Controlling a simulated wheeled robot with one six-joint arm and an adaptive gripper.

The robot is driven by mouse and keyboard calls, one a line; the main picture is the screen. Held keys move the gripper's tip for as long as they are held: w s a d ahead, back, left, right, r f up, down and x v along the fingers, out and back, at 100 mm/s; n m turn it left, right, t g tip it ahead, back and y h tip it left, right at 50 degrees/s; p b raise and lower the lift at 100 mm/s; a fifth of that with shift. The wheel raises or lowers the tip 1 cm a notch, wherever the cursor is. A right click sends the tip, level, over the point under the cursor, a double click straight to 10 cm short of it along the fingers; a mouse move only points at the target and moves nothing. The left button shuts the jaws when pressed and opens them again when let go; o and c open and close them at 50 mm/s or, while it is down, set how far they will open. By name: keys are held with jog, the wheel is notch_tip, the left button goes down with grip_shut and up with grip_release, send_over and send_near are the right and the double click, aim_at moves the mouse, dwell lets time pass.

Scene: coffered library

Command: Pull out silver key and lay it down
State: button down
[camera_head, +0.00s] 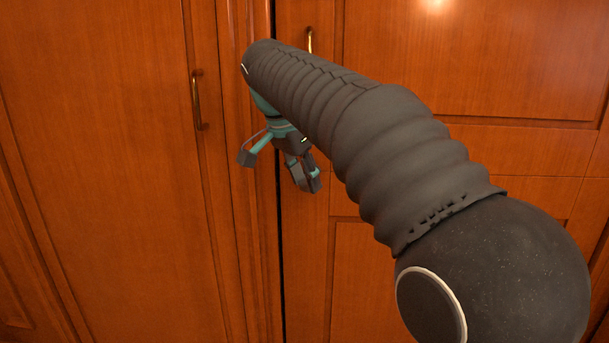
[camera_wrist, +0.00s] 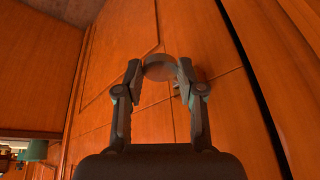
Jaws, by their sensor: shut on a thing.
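My gripper (camera_head: 280,170) is in front of the wooden cabinet doors, near the dark gap between them. In the wrist view, its two fingertips are shut on the round grey head of the silver key (camera_wrist: 160,67), one on each side. The rest of the key is hidden behind its head, so I cannot tell whether it is in a lock. A small greyish shape (camera_wrist: 176,88) shows just below the key head, too unclear to name. The key cannot be made out in the head view.
The left cabinet door (camera_head: 110,200) has a brass handle (camera_head: 196,100). Another brass handle (camera_head: 309,40) is on the right door, behind my arm. A green lamp (camera_wrist: 36,151) stands far off at the lower left of the wrist view.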

aim_at(303, 187)
jog(key=shift+s+f, duration=0.1)
jog(key=shift+s, duration=0.2)
jog(key=shift+s+f+b, duration=0.1)
jog(key=shift+s+b, duration=0.95)
jog(key=shift+s, duration=0.9)
jog(key=shift+s, duration=0.1)
jog(key=s+r+p, duration=0.1)
jog(key=s+r, duration=0.1)
jog(key=shift+s+r+p, duration=0.3)
jog(key=shift+s+r, duration=0.1)
jog(key=shift+s, duration=0.1)
